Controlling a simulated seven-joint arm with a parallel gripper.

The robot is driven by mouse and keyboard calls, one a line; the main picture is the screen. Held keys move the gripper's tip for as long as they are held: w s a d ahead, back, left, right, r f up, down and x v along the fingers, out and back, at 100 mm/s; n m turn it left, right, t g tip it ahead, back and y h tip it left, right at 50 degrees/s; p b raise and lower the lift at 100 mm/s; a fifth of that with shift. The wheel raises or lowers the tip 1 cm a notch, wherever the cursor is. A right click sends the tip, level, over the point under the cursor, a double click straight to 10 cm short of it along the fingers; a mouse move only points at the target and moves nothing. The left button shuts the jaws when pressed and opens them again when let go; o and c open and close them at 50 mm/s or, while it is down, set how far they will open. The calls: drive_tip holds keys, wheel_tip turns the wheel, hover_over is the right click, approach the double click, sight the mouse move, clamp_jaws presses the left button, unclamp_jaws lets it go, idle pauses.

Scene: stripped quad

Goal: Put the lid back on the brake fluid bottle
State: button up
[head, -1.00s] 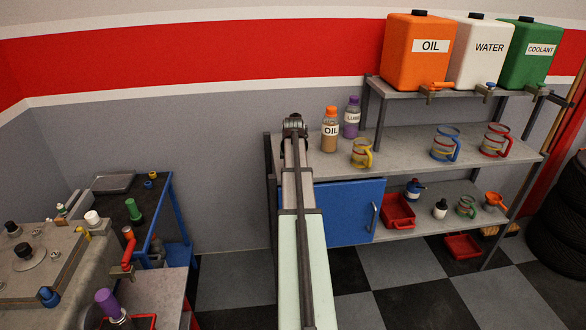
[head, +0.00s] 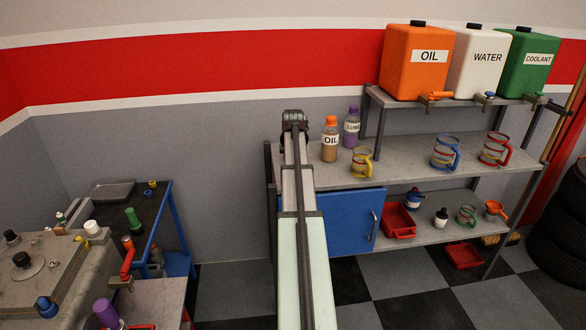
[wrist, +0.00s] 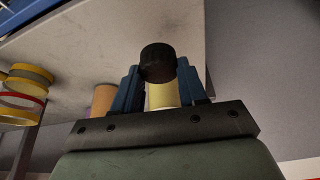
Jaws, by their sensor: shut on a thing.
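In the wrist view my gripper (wrist: 160,82) has its two blue fingers closed around a dark, ridged round cap (wrist: 158,62), which looks like the lid. A pale yellow cylindrical part shows just below it between the fingers; I cannot tell whether it is joined to the cap. In the head view my arm's end covers the gripper, which is hidden. I cannot surely pick out the brake fluid bottle. A small white bottle with a black top (head: 441,218) and a blue bottle with a dark top (head: 413,197) stand on the lower shelf.
An oil bottle (head: 330,142), a lube bottle (head: 352,128) and banded mugs (head: 446,152) stand on the middle shelf (head: 405,152). Large orange (head: 415,72), white and green tanks stand above. A blue cabinet door (head: 345,225) is below. A cluttered bench (head: 45,285) is at left.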

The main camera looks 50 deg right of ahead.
drive_tip(key=r, duration=0.2)
drive_tip(key=d+r, duration=0.1)
drive_tip(key=r, duration=0.2)
drive_tip(key=shift+s+d+r, duration=0.35)
drive_tip(key=shift+s+d, duration=0.05)
drive_tip(key=w+d+r+n+t+y, duration=0.1)
drive_tip(key=w+d+r+n, duration=0.5)
drive_tip(key=w+d+r, duration=0.2)
wheel_tip(320, 180, up, 4)
drive_tip(key=shift+d+y, duration=0.4)
drive_tip(key=shift+d, duration=0.55)
drive_tip(key=shift+w, duration=0.1)
drive_tip(key=shift+f, duration=0.15)
drive_tip(key=shift+f, duration=3)
drive_tip(key=shift+f, duration=0.15)
